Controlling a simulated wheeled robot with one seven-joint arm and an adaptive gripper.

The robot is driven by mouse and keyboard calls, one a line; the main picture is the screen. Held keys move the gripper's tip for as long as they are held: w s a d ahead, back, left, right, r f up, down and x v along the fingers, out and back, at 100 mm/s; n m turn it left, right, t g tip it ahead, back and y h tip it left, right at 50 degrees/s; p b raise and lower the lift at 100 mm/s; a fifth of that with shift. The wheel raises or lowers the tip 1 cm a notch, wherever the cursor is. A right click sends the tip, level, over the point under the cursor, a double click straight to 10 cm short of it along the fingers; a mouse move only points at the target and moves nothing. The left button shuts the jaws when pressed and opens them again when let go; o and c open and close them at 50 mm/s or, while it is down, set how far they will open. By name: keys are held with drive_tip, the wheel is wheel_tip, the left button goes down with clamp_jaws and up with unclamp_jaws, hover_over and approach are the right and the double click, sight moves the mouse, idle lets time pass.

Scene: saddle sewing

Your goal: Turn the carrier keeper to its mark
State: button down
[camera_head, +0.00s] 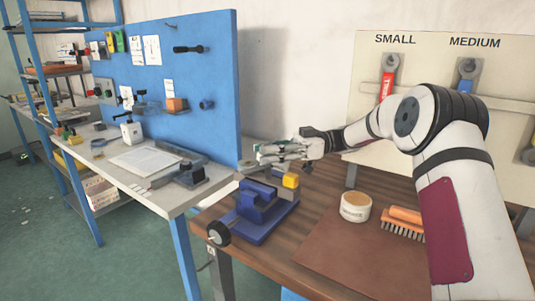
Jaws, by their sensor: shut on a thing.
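My gripper (264,153) is at the end of my arm, reaching left over the back of the wooden bench, near its left edge. Its fingers are closed on a small part that I take for the carrier keeper; the fingers hide most of it, and no mark can be made out. A grey metal piece (254,169) shows just below the fingertips.
A round tin (356,207) and an orange brush (403,222) are on the right of the brown bench (225,212). A blue pegboard (185,100) rises over the grey-topped table (130,182) at left. A panel labelled SMALL and MEDIUM (430,60) stands behind my arm.

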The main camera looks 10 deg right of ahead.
drive_tip(key=shift+r, duration=0.1)
drive_tip(key=c, duration=1.2)
unclamp_jaws()
drive_tip(key=shift+o, duration=0.2)
wheel_tip(320, 180, up, 10)
drive_tip(key=shift+c, duration=0.2)
